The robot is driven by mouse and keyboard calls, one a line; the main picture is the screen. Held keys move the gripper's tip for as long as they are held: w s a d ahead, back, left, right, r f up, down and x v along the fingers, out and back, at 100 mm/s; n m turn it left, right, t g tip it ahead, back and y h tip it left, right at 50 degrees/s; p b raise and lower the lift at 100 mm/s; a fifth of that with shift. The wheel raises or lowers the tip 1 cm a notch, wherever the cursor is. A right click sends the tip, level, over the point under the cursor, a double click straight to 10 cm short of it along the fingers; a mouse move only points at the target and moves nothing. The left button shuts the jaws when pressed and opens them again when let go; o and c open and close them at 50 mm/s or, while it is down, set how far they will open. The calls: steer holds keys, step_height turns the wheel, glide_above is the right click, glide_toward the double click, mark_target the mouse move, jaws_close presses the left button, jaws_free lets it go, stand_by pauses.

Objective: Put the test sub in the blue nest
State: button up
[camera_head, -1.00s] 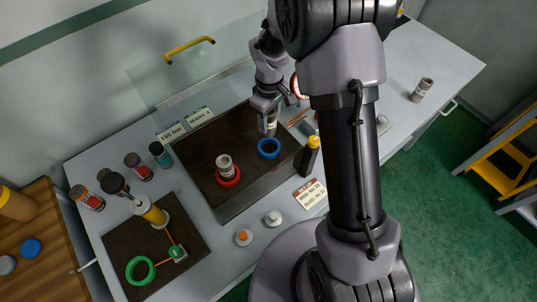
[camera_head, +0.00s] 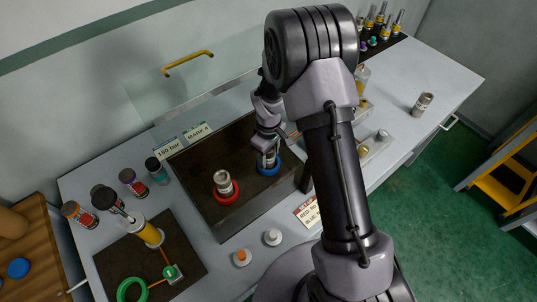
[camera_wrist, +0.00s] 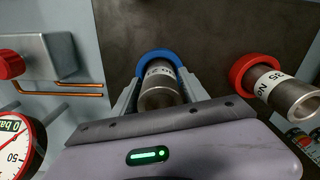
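The test sub (camera_wrist: 161,88), a grey metal cylinder with a white label band, stands with its far end inside the blue nest (camera_wrist: 172,55), a blue ring on the dark tray. In the head view the blue nest (camera_head: 268,171) is directly under my gripper (camera_head: 267,153). My gripper (camera_wrist: 160,95) has one finger on each side of the sub and appears shut on it. Whether the sub's bottom rests on the tray is hidden.
A similar grey sub (camera_head: 224,183) stands in the red nest (camera_head: 227,198), left of the blue one. A block with a red knob (camera_wrist: 35,58), copper pipes and a gauge (camera_wrist: 18,142) are close by. Another grey cylinder (camera_head: 422,104) stands at the right of the bench.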

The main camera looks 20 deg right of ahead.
steer(key=shift+o, duration=0.6)
steer(key=shift+r, duration=0.15)
steer(key=s+a+r+m+t+p, duration=0.1)
steer(key=s+r+m, duration=0.15)
steer(key=r, duration=1.05)
steer(key=s+r+m+t+p, duration=0.1)
steer(key=s+r+m+p, duration=0.15)
steer(key=r, duration=1.05)
steer(key=s+a+r+m+t+y, duration=0.1)
steer(key=s+r+m+t, duration=0.1)
steer(key=s, duration=0.7)
steer(key=s+a+r+m+t+y, duration=0.1)
steer(key=s+a+r+m, duration=0.1)
steer(key=s+r+m, duration=0.2)
steer(key=s+r, duration=0.3)
steer(key=s, duration=0.2)
steer(key=shift+s+m+t+b, duration=0.15)
steer(key=shift+m+t+b, duration=0.15)
steer(key=shift+m+t, duration=0.1)
